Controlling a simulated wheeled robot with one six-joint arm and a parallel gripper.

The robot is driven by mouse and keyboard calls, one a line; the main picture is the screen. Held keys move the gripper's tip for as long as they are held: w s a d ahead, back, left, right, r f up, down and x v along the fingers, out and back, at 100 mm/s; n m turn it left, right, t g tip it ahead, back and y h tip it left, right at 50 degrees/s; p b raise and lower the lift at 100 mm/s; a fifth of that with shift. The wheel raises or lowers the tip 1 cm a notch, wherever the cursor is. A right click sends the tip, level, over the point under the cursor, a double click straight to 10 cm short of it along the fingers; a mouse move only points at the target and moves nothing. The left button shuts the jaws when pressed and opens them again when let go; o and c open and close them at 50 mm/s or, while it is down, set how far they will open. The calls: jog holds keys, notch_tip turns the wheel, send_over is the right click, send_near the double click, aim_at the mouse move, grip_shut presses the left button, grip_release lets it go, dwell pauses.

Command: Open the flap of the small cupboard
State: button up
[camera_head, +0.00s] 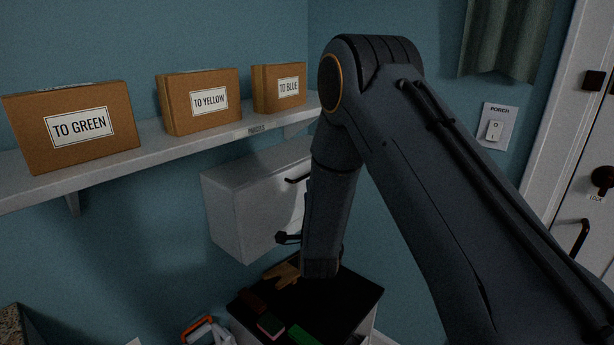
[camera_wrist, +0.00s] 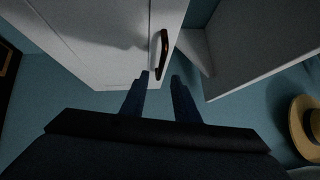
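The small cupboard (camera_head: 238,212) is a white box on the blue wall beneath the shelf, and its flap looks shut. Its dark bar handle (camera_head: 297,179) shows near the front's upper edge, partly beside my arm. In the wrist view the cupboard's pale front (camera_wrist: 105,35) fills the upper left, with the handle (camera_wrist: 164,52) on it. My gripper (camera_wrist: 160,76) is open and empty, its two fingers apart. The handle lies just beyond the fingertips, roughly in line with the gap. I see no contact. In the head view my arm hides most of the gripper.
The shelf (camera_head: 180,150) above holds boxes labelled TO GREEN (camera_head: 75,150), TO YELLOW (camera_head: 175,105) and TO BLUE (camera_head: 265,100). A dark-topped stand (camera_head: 345,300) with small items is below. A straw hat (camera_wrist: 301,128) is at the wrist view's right. A door (camera_head: 570,160) stands right.

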jog(key=w+r+p, duration=0.1)
jog(key=w+p, duration=0.1)
jog(key=w, duration=0.5)
jog(key=shift+w+a, duration=0.3)
jog(key=shift+a, duration=0.15)
grip_shut()
